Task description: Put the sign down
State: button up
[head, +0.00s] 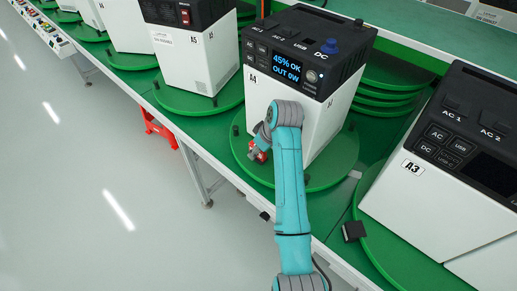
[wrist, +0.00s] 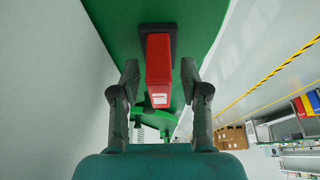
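A red block with a small white label (wrist: 159,70), which seems to be the sign, stands out from a black mount (wrist: 146,30) on the edge of a green turntable. In the head view a small red part (head: 261,155) shows beside my gripper (head: 259,142), in front of the white unit A4 (head: 318,125). In the wrist view my gripper (wrist: 160,88) is open, with one finger on each side of the red block. A narrow gap shows on both sides, so the fingers appear not to touch it.
Unit A3 (head: 440,185) stands at the right, with a black block (head: 354,231) at its turntable's edge. Unit A5 (head: 197,60) stands at the left. A red stand (head: 158,129) is below the green bench. The grey floor (head: 80,190) at the left is clear.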

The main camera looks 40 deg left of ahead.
jog(key=v, duration=1.2)
jog(key=shift+s+r, duration=0.1)
dwell(0.4)
